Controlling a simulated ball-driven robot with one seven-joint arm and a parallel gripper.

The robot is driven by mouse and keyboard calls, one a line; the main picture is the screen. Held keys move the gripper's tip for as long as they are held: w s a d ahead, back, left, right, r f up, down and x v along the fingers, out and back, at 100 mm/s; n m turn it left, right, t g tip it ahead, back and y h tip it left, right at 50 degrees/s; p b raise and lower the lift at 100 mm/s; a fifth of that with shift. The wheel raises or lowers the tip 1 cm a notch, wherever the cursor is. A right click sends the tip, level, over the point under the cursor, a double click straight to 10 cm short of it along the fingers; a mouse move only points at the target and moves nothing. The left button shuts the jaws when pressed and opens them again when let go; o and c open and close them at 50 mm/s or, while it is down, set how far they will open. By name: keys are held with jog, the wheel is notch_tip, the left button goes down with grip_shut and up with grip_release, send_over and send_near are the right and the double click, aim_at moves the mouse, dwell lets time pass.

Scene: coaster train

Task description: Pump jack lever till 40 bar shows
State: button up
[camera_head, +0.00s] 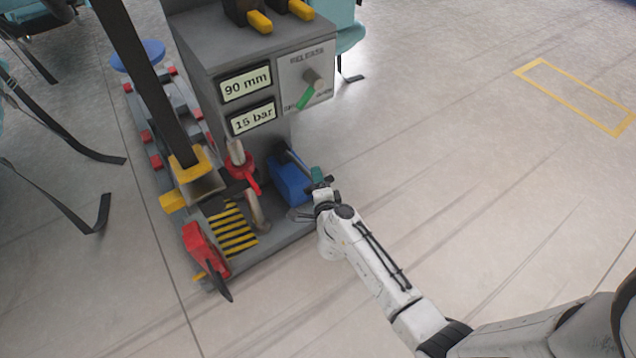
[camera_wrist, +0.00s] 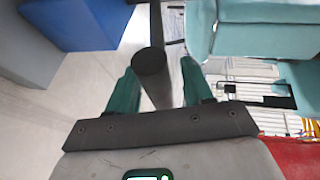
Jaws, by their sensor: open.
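The jack lever (camera_head: 297,160) is a thin dark rod rising from beside the blue block (camera_head: 289,184) at the foot of the grey console. The lower readout (camera_head: 252,118) shows 15 bar. My gripper (camera_head: 319,178) is at the lever's outer end in the head view. In the wrist view my gripper (camera_wrist: 160,88) has its two green fingers spread, with the lever's dark round end (camera_wrist: 150,61) showing between them. The fingers do not appear closed on it. Exact contact cannot be told.
A red-based post (camera_head: 240,170) and a striped plate (camera_head: 232,230) stand to the left. Teal seats (camera_wrist: 265,35) show in the wrist view. Floor at right is clear.

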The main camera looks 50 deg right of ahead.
jog(key=shift+w+d, duration=0.15)
grip_shut()
dwell(0.4)
